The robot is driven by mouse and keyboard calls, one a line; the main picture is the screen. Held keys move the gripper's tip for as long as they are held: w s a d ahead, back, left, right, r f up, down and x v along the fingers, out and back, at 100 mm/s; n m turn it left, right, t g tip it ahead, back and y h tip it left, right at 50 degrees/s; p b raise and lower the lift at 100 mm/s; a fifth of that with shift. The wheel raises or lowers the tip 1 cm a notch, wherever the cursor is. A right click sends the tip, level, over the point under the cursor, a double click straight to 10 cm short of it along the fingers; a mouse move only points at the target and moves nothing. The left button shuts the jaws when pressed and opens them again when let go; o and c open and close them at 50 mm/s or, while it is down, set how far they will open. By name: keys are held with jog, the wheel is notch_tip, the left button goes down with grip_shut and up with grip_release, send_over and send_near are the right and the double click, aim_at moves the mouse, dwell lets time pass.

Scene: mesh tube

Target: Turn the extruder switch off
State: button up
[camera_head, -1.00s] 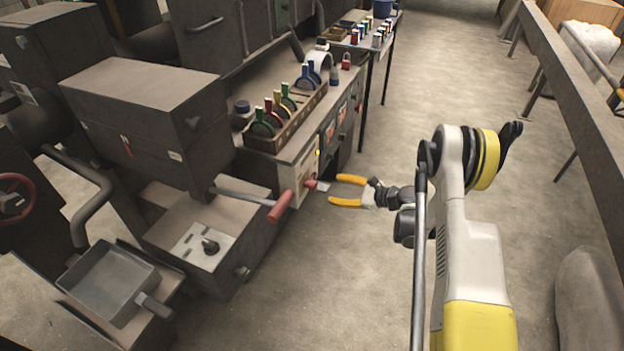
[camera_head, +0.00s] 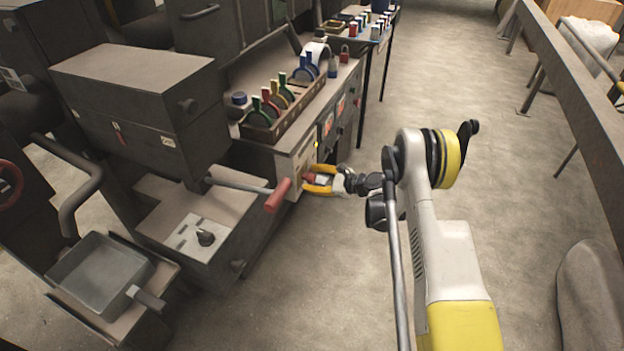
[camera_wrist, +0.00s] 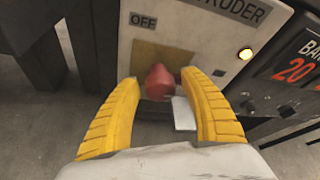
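The extruder switch is a red-tipped handle (camera_wrist: 159,83) on a yellowish plate, on a panel (camera_wrist: 200,30) with an "OFF" label above the plate and part of the word "EXTRUDER". A lit yellow lamp (camera_wrist: 246,54) is to its right. My gripper (camera_wrist: 163,88) is open, with its yellow fingers on the left and right of the red handle and gaps on both sides. In the head view my gripper (camera_head: 318,181) is at the front of the cabinet, around the red handle (camera_head: 309,178).
A red-ended lever (camera_head: 277,197) sticks out just left of my gripper. A dark panel with red digits (camera_wrist: 294,65) is beside the switch. Open floor (camera_head: 480,200) lies to the right.

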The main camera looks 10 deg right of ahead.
jog(key=c, duration=0.9)
jog(key=n+t, duration=0.2)
jog(key=n, duration=0.1)
jog(key=shift+h, duration=0.4)
jog(key=shift+n+t, duration=0.9)
jog(key=shift+n, duration=0.9)
jog(key=o, duration=1.2)
